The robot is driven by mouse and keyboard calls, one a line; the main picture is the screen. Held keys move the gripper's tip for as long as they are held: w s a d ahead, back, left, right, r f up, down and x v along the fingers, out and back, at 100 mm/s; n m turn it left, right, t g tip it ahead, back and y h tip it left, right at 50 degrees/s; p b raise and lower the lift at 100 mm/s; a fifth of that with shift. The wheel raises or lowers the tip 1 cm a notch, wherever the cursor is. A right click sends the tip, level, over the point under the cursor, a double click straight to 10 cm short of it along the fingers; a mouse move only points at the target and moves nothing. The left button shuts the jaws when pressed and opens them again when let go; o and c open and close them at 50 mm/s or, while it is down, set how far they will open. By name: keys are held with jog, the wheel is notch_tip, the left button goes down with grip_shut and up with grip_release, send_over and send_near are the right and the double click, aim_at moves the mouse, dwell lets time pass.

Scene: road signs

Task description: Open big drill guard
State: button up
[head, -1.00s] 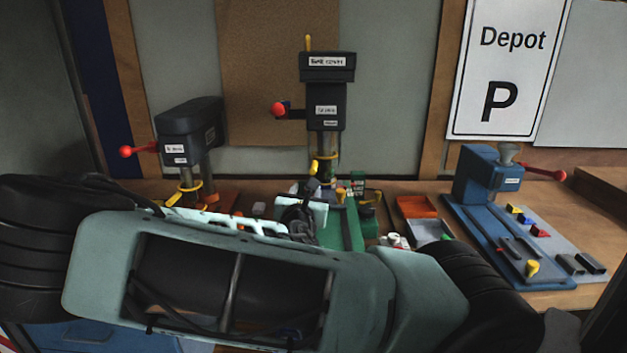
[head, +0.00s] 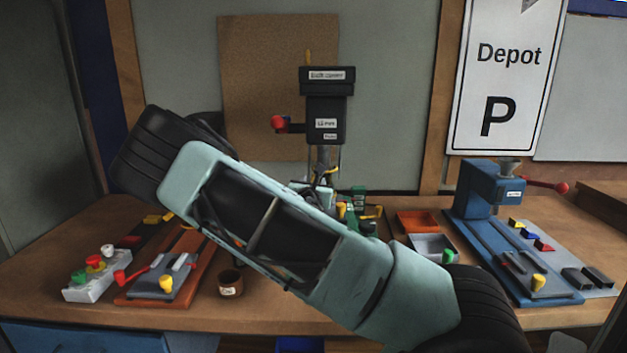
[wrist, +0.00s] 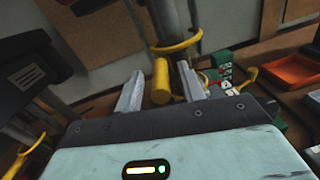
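The big drill (head: 326,115) stands at the back middle, with a dark head, white labels and a red-knobbed lever (head: 280,124). In the wrist view a yellow ring (wrist: 178,44) goes around its grey column (wrist: 174,18). A yellow cylinder (wrist: 161,78), apparently the guard's handle, shows between the two fingers of my gripper (wrist: 159,90). The fingers are apart, with gaps beside the cylinder; I cannot tell whether either touches it. In the head view my arm hides most of the gripper and the drill's lower part. The guard's panel is not clearly visible.
A smaller dark drill (wrist: 25,65) stands close on the left, mostly behind my arm in the head view. A green box (wrist: 222,66) and an orange tray (wrist: 292,74) lie right of the column. A blue machine (head: 490,190) stands farther right. A brown cup (head: 230,283) is at front.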

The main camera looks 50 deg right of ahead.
jog(key=shift+w+d, duration=0.2)
jog(key=shift+d, duration=0.15)
grip_shut()
notch_tip(320, 180, up, 6)
jog(key=p, duration=0.4)
jog(key=shift+f, duration=0.1)
grip_release()
jog(key=shift+a, duration=0.1)
